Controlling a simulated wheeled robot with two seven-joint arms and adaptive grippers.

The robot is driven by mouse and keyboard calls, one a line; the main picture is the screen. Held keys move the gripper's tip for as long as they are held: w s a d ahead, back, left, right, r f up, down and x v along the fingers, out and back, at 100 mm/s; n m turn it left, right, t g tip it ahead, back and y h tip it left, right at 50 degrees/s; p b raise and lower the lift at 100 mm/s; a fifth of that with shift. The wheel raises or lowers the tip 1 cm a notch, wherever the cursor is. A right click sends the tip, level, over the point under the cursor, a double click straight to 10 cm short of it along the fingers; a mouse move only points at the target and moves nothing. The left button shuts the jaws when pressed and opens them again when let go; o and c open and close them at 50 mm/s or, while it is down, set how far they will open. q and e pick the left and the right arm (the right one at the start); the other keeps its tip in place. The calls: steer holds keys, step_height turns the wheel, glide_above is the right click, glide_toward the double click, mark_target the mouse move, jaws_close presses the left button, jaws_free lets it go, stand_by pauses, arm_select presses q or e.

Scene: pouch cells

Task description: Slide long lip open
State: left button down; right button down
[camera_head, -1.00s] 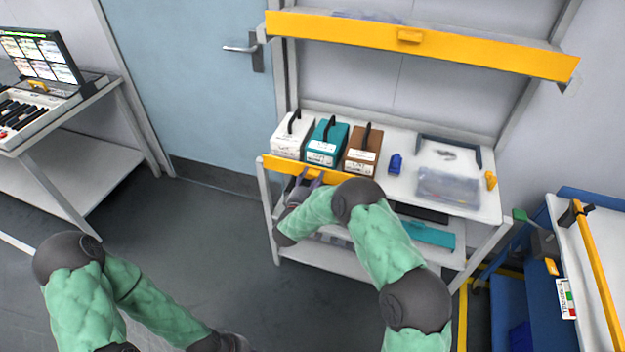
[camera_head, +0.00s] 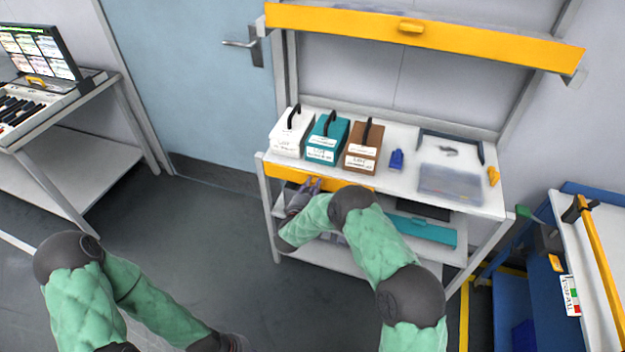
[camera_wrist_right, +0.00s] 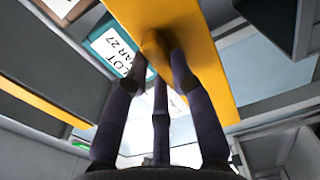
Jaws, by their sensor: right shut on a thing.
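The long yellow lip (camera_head: 350,183) runs along the front of the white bench, just below the top's edge; my right forearm is in front of its right part. My right gripper (camera_head: 312,184) is at the lip from the front. In the right wrist view the lip (camera_wrist_right: 205,60) crosses the picture diagonally, and the fingers of my right gripper (camera_wrist_right: 160,55) are shut on its small yellow knob (camera_wrist_right: 154,46). My left arm reaches in at the lower left; its gripper is out of the picture.
White (camera_head: 291,133), teal (camera_head: 327,139) and brown (camera_head: 364,145) boxes stand on the bench above the lip. A blue item (camera_head: 396,160) and a clear bin (camera_head: 450,184) are to their right. Another yellow lip (camera_head: 410,30) is on the upper shelf.

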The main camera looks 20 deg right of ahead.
steer(key=shift+f, duration=0.4)
steer(key=shift+r, duration=0.15)
steer(key=c, duration=1)
jaws_free()
steer(key=shift+c, duration=0.2)
steer(key=v, duration=1.2)
